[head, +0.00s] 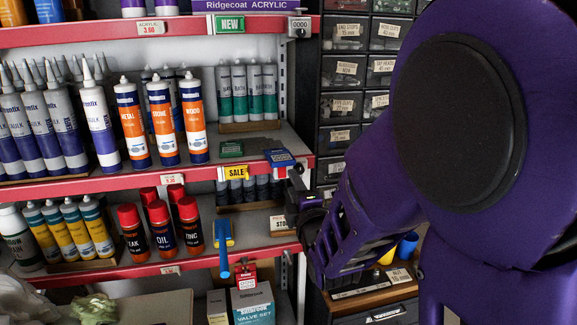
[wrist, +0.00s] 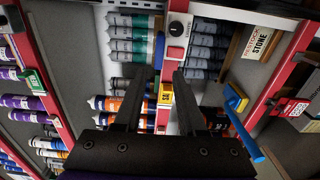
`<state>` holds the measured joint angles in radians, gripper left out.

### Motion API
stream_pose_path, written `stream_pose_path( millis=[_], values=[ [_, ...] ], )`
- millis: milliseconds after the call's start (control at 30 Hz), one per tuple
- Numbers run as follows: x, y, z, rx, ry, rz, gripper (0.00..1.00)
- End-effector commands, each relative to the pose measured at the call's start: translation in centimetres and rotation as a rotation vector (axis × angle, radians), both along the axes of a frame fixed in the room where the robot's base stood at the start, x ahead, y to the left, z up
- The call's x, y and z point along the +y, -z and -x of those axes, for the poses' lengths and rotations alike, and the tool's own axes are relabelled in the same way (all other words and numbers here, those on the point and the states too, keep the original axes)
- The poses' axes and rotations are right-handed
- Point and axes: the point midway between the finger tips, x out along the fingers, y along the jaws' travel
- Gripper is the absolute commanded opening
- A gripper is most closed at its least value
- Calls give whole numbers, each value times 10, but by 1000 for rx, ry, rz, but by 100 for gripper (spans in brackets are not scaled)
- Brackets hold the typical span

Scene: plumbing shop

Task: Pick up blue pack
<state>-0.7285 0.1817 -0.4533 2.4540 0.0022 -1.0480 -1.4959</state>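The blue pack (head: 279,157) lies at the front of the middle shelf, near its right end, above the shelf's red edge. In the wrist view it is a small dark blue shape (wrist: 160,49) beyond the fingertips, roughly between them and seen edge-on. My gripper (head: 296,181) is beside the shelf's right front corner, close to the pack and partly hidden by my arm. In the wrist view my gripper (wrist: 161,73) has its two fingers apart, with nothing held. I cannot make out any contact with the pack.
A small green pack (head: 231,149) lies left of it on the shelf. A yellow SALE tag (head: 237,172) hangs on the edge. Teal tubes (head: 248,92) stand behind. Drawer cabinets (head: 344,70) stand to the right.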

Motion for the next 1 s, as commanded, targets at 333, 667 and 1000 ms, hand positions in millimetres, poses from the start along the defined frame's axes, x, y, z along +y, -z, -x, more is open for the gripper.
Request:
stream_pose_path(
  millis=[333, 667, 1000],
  values=[
    [13, -1, -46, 1, 0, 0, 40],
    [24, 2, -83, 1, 0, -3, 40],
    [26, 0, -91, 2, 0, -3, 40]
  ],
)
